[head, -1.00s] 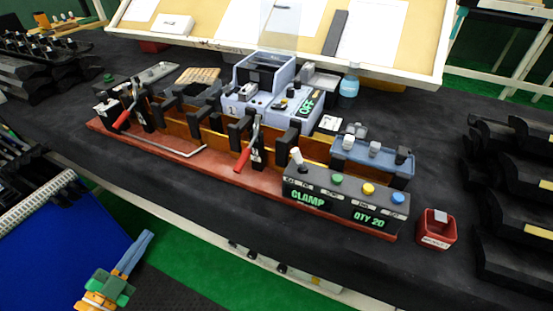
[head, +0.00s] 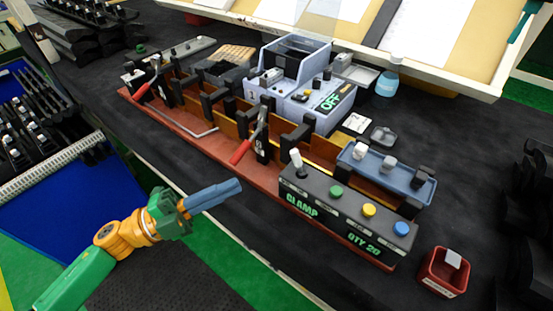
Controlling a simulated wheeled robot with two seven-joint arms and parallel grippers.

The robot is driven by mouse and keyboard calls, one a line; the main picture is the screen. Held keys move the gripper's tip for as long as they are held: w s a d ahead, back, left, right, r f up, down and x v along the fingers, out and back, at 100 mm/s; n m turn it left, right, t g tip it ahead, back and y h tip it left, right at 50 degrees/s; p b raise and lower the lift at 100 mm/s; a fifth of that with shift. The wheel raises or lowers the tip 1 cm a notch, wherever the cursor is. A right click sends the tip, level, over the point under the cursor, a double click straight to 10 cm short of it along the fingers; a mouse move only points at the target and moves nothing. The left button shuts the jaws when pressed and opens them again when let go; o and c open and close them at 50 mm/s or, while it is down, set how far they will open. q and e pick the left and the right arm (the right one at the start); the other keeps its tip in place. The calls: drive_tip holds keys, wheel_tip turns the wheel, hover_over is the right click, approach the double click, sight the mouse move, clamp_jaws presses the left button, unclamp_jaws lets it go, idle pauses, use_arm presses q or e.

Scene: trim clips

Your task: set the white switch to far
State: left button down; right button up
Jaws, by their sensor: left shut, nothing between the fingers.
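The white switch (head: 297,161) is a small white lever at the left end of the top of the dark control box (head: 338,222). The box's front reads CLAMP and QTY 20 in green. The lever leans up and slightly to the left in the head view. My left gripper (head: 238,187) is shut and empty, with blue-grey fingers pointing right toward the box. It is in front of the fixture and left of the switch, clearly apart from it. My right gripper is not in view.
Green (head: 336,191), yellow (head: 369,209) and blue (head: 401,228) buttons sit right of the switch. Red-handled clamps (head: 241,150) stand on the red-based fixture (head: 190,137). A blue tray (head: 384,181) lies behind the box. A red bin (head: 443,272) stands at right.

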sight(297, 161)
use_arm(q)
drive_tip(key=p+x, duration=0.3)
drive_tip(key=x, duration=0.7)
drive_tip(key=shift+p, duration=0.35)
